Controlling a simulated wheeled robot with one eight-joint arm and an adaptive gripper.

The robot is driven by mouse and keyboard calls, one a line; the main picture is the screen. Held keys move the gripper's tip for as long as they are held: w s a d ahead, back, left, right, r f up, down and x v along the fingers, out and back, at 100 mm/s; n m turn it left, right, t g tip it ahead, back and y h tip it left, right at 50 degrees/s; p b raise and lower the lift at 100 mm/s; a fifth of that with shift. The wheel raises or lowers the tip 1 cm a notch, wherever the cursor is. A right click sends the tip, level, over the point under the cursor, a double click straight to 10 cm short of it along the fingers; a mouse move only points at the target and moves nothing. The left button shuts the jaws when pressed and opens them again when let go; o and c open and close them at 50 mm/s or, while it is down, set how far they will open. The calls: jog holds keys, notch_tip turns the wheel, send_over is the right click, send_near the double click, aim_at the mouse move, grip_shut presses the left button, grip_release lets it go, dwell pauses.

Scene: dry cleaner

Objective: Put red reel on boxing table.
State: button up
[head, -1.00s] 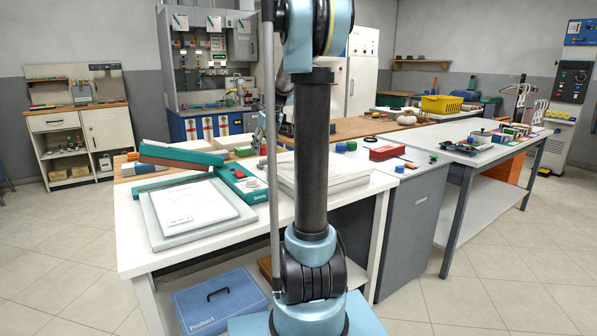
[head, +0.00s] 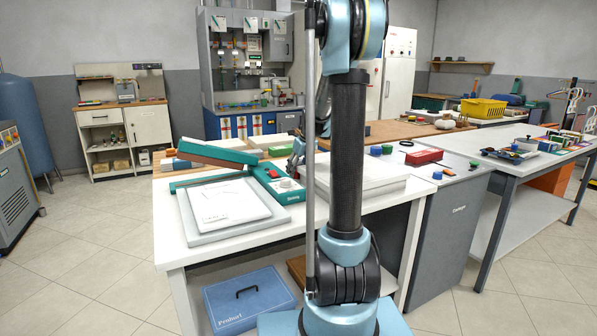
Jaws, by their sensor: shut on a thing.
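My gripper (head: 297,158) shows small and partly hidden behind my arm, over the back right of the near white table (head: 178,235). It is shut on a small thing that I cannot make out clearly. A small red piece (head: 273,173) shows on a teal box left of the gripper; I cannot tell if it is a reel. No label shows which table is the boxing table.
The near table carries a white pad with paper (head: 228,203), a teal box (head: 277,188) and a pale slab (head: 385,180). A red box (head: 424,157) lies on the grey bench. The right table (head: 510,145) holds small goods. Open floor lies at left and front right.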

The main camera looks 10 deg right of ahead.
jog(key=o, duration=1.2)
jog(key=shift+f, duration=0.1)
jog(key=shift+c, duration=0.2)
jog(key=v, duration=1.2)
